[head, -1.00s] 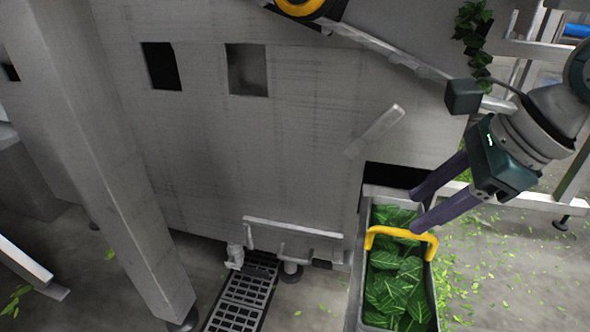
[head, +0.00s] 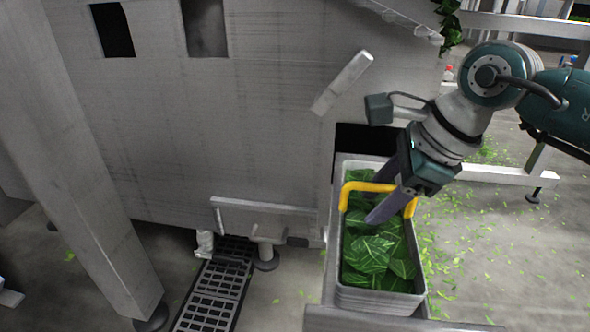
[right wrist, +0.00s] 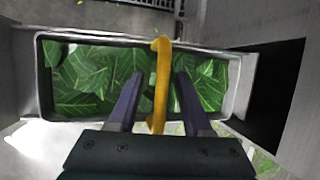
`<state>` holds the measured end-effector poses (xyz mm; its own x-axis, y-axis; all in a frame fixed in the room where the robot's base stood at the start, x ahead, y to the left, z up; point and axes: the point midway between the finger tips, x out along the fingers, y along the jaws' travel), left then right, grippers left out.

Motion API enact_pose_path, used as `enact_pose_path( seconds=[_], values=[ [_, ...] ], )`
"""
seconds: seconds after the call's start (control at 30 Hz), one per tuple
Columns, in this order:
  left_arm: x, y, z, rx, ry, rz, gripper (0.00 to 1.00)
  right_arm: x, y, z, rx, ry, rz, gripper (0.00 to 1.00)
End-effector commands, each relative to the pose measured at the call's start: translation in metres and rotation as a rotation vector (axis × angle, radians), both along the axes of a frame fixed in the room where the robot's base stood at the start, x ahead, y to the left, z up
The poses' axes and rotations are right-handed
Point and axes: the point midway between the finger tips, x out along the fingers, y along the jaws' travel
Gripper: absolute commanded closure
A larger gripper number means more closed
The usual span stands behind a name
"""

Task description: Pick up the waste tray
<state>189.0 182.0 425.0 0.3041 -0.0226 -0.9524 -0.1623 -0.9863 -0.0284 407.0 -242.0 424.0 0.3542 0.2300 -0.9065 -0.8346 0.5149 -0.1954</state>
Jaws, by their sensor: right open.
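The waste tray (head: 381,301) is a grey bin full of green leaves, on a ledge at the machine's lower opening. Its yellow handle (head: 377,187) arches across it. My right gripper (head: 380,205) is open at the handle, with its fingers pointing down toward the leaves. In the right wrist view the handle (right wrist: 160,85) runs between the two purple fingers (right wrist: 156,100), with gaps on both sides. The tray (right wrist: 42,85) lies crosswise there. In the head view the gripper hides part of the handle and the leaves. My left gripper is not in view.
The grey machine wall (head: 200,130) stands behind and left, with a dark opening (head: 362,140) behind the tray. A slanted post (head: 85,190) and a floor drain grate (head: 212,290) are at left. The floor at right (head: 480,260) is open, with scattered leaf bits.

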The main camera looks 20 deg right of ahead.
Motion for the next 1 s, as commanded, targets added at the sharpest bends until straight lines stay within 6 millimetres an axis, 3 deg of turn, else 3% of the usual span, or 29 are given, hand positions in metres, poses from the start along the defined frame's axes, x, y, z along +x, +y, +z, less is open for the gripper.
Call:
enact_pose_path(
  seconds=[0.07,0.5,1.0],
  values=[
    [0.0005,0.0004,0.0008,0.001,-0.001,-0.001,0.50,0.0000,0.0000,0.0006,0.000,0.000,0.000,0.51],
    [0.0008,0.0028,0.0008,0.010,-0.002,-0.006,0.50,-0.0003,0.0000,0.0006,0.000,0.000,0.000,1.00],
    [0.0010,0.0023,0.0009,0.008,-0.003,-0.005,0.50,-0.0003,-0.0001,0.0004,0.000,0.000,-0.001,1.00]
  ],
)
